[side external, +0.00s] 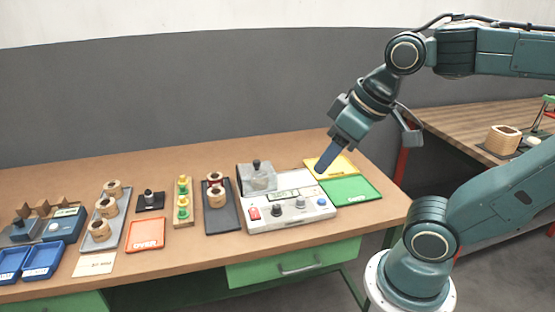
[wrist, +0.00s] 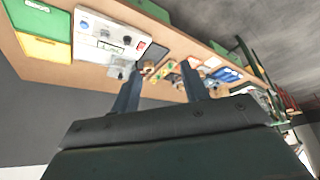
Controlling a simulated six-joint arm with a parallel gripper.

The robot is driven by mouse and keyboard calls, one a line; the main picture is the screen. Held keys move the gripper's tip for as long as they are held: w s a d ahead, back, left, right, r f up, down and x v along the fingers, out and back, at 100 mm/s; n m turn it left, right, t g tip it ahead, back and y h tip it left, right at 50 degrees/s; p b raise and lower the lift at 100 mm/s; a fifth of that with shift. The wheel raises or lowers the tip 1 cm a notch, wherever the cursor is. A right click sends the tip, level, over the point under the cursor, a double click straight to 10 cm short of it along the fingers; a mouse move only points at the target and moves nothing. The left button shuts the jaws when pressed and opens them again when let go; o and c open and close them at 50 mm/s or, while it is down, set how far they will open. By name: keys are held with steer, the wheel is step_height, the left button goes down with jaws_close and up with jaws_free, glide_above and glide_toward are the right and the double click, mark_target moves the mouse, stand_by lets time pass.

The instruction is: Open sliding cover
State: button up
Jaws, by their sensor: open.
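The white test device (side external: 290,208) stands on the bench with a red switch, knobs and a small display; it also shows in the wrist view (wrist: 88,42). A clear boxy cover (side external: 262,182) with a dark knob on top sits at its back left; I take this as the sliding cover. In the wrist view the cover (wrist: 119,69) is small and partly beside the left finger. My gripper (side external: 321,170) is in the air above the yellow tray, right of the cover and apart from it. In the wrist view its two fingers (wrist: 160,78) are spread, with nothing held between them.
A yellow tray (side external: 331,168) and a green tray (side external: 350,190) lie right of the device. Left of it are a dark plate with coils (side external: 216,199), a green-and-yellow part holder (side external: 183,203), an orange tray (side external: 146,234) and blue bins (side external: 43,259). A second table (side external: 455,118) is behind right.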

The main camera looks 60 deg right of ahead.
steer(key=w+d+r+g, duration=0.1)
steer(key=w+d+r, duration=0.25)
steer(key=w, duration=0.55)
steer(key=g, duration=0.4)
glide_above(257, 161)
step_height(257, 161, down, 11)
steer(key=shift+w+f, duration=0.1)
step_height(257, 161, down, 14)
steer(key=shift+r, duration=0.25)
jaws_close()
